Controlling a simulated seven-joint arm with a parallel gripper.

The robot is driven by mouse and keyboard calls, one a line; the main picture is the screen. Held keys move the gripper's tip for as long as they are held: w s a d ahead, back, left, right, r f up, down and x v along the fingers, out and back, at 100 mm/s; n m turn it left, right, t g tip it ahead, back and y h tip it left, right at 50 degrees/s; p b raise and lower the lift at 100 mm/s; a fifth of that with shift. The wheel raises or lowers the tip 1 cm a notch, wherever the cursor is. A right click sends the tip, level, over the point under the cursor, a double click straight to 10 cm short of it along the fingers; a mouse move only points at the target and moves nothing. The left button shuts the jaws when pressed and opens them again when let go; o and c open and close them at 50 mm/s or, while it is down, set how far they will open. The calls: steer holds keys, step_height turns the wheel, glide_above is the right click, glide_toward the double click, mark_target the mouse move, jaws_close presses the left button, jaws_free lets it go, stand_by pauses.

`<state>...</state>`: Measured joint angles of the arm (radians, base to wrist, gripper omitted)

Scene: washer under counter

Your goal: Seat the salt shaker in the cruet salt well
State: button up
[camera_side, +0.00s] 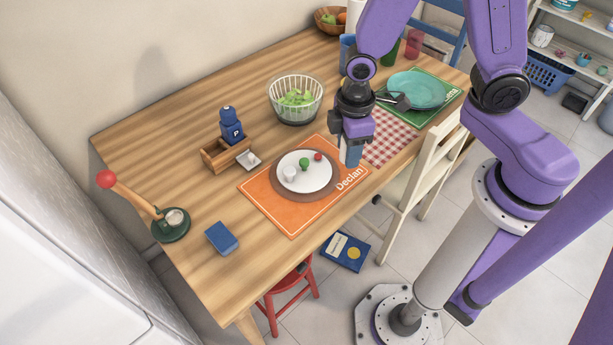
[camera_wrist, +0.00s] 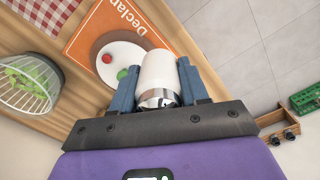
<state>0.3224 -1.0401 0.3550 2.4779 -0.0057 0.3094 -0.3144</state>
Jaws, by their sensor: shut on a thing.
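My gripper (camera_side: 352,152) is shut on a white shaker with a shiny metal cap (camera_wrist: 160,80), seen between the fingers in the wrist view. In the side view the fingers hide the shaker. They hang at the right edge of the plate, over the orange "Declan" placemat (camera_side: 290,222). The wooden cruet (camera_side: 213,162) stands farther left on the table, with an open-looking compartment at its front left. A blue shaker marked P (camera_side: 231,132) stands upright at its back right. A small pale square piece (camera_side: 249,160) sits at its right end.
The plate (camera_side: 318,181) carries a white item, a green one and a red one. A white basket of greens (camera_side: 296,98) stands behind it.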

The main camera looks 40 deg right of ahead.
steer(key=s+a+f+n, duration=0.2)
steer(key=s+a+n, duration=0.2)
steer(key=s+n, duration=0.3)
steer(key=n, duration=0.1)
glide_above(295, 214)
step_height(295, 214, down, 10)
steer(key=shift+s+r, duration=0.1)
steer(key=shift+r, duration=0.1)
steer(key=shift+f, duration=1.55)
steer(key=shift+f, duration=0.2)
steer(key=o, duration=1.2)
steer(key=shift+r, duration=0.1)
